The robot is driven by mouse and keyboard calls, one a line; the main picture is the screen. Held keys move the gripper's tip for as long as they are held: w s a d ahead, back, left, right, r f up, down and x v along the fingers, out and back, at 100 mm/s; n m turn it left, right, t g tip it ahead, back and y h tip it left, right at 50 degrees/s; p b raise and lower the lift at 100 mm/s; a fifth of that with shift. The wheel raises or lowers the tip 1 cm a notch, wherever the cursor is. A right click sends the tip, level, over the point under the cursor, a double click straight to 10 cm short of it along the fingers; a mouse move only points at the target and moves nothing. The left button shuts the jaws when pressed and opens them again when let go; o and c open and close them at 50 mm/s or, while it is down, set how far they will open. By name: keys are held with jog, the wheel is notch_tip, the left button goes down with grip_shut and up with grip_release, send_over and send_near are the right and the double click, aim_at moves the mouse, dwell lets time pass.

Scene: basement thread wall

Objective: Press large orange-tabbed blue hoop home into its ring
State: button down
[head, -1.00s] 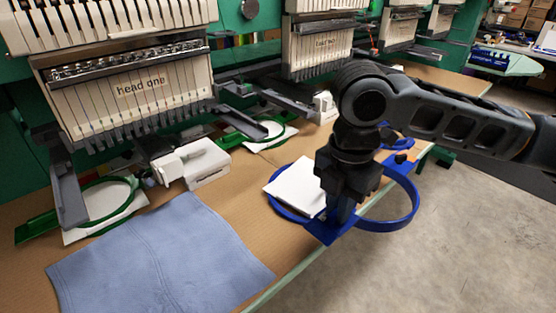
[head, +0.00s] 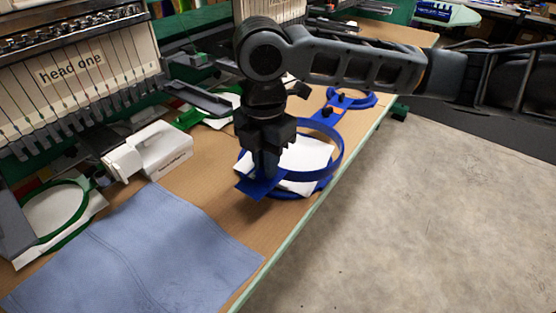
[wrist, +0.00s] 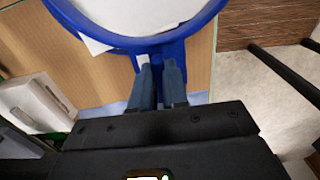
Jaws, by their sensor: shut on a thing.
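My gripper (head: 264,176) is shut on the blue tab of the large blue hoop (head: 341,150) in the head view. The hoop stretches right and back from the fingers, over the white cloth. Its far right side stands visibly above the cloth. The blue ring (head: 322,187) lies on the table under the white cloth (head: 305,155), with part of its right edge showing. In the wrist view the hoop (wrist: 150,42) curves across the top, in front of the fingertips (wrist: 158,72). I cannot see orange on the tab. How far the hoop is from the ring near the gripper is hidden.
A blue-grey cloth (head: 135,258) covers the near table. A white box-like device (head: 150,150) and green hoops (head: 60,213) stand at left under the embroidery heads. A smaller blue hoop (head: 352,98) lies behind. The table edge runs close on the right, with open floor beyond.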

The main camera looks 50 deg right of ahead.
aim_at(250, 171)
jog(key=shift+w+a+f+b, duration=0.15)
jog(key=shift+w+a+f, duration=0.1)
jog(key=shift+w, duration=0.3)
jog(key=shift+w+a+f+b, duration=0.15)
jog(key=shift+w+a+f, duration=0.1)
jog(key=shift+w, duration=0.25)
jog(key=shift+w+a+f+b, duration=0.25)
jog(key=shift+w+f+b, duration=0.15)
jog(key=shift+f, duration=0.3)
jog(key=shift+d+f, duration=0.15)
jog(key=shift+f, duration=0.15)
jog(key=shift+f, duration=0.15)
dwell(0.3)
